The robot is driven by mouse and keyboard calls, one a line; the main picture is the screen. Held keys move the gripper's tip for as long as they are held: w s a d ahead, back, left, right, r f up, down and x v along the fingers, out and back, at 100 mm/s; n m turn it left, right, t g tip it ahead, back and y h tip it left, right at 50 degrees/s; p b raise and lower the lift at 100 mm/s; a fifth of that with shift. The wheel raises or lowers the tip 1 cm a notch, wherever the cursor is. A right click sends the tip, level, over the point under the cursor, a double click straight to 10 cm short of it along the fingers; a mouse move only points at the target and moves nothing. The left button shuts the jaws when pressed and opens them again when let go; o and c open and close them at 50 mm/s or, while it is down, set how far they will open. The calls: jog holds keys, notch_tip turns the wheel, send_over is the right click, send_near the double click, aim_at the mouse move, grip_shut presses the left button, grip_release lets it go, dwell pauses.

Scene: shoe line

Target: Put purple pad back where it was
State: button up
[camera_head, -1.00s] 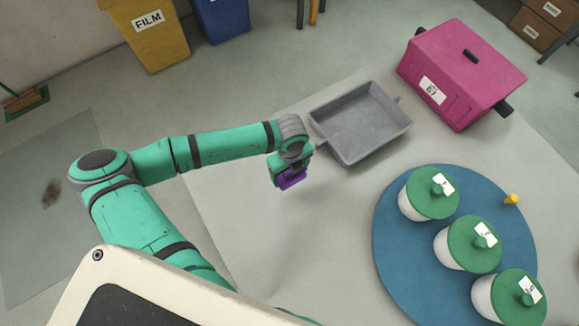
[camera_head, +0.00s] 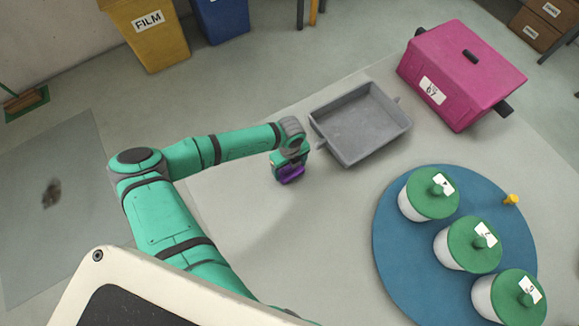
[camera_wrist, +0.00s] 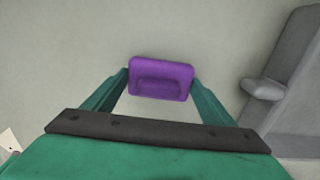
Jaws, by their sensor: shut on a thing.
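The purple pad (camera_head: 291,175) is held at the end of my arm, left of the grey tray. In the wrist view the purple pad (camera_wrist: 161,78) sits between the two fingers of my gripper (camera_wrist: 160,85), which is shut on it. In the head view my gripper (camera_head: 287,168) points down over the pale table. Whether the pad touches the table or hangs a little above it I cannot tell.
The grey tray (camera_head: 345,159) stands close to the right of my gripper; its handle (camera_wrist: 262,88) shows in the wrist view. A pink box (camera_head: 455,75) is behind it. A blue round mat (camera_head: 392,245) bears several green-lidded jars (camera_head: 468,243). Table left of the mat is bare.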

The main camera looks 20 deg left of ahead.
jog(key=o, duration=1)
jog(key=shift+f, duration=0.15)
